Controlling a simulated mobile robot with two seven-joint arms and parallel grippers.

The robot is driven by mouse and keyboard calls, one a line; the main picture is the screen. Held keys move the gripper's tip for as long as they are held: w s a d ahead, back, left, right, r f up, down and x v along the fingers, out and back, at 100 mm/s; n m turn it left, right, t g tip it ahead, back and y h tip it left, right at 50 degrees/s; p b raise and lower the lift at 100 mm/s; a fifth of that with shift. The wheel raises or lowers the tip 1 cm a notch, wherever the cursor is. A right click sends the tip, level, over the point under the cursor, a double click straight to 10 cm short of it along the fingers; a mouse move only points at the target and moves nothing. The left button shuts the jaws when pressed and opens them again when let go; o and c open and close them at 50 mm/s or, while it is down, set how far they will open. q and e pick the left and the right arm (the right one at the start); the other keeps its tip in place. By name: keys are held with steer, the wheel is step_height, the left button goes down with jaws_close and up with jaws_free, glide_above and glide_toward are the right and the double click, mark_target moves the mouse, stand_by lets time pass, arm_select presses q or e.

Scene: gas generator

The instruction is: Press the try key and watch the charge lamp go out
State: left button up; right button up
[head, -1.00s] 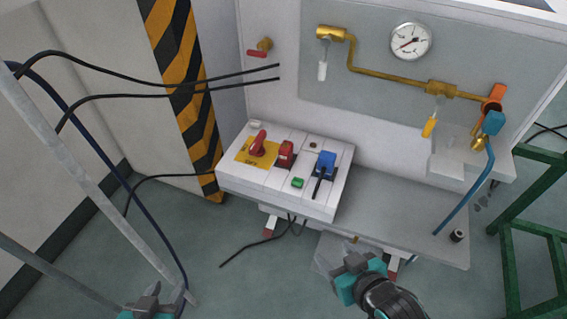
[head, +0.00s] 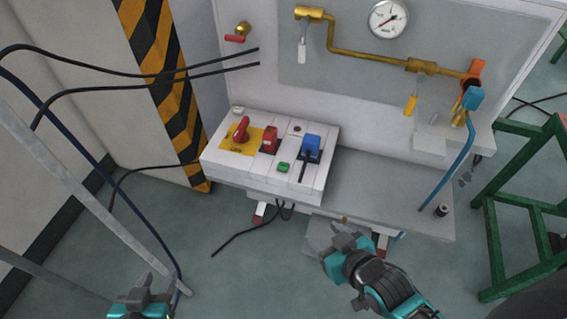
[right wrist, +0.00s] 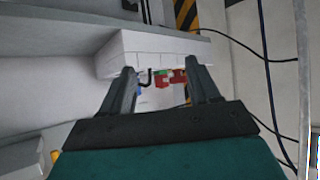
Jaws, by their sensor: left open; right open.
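The white control box (head: 222,165) stands on the grey ledge. Its top carries a red rotary handle (head: 241,129) on a yellow plate, a red block (head: 269,139), a small green key (head: 283,167), a small dark round part (head: 297,129) and a blue unit (head: 311,146) with a black lever. I cannot tell which is the try key or the charge lamp; no lit lamp is discernible. My right gripper (head: 348,237) is open and empty, below and in front of the box. In the right wrist view the green key (right wrist: 164,72) shows between its fingers. My left gripper (head: 143,288) is open, lower left.
Brass pipework (head: 375,58) with a gauge (head: 389,19) is on the panel behind. A blue hose (head: 447,178) hangs at the right beside a green frame (head: 493,220). Black cables (head: 130,78) and a grey rail (head: 95,195) are at the left. The floor before the box looks mostly clear.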

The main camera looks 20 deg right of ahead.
jaws_close()
stand_by(0.3)
stand_by(1.2)
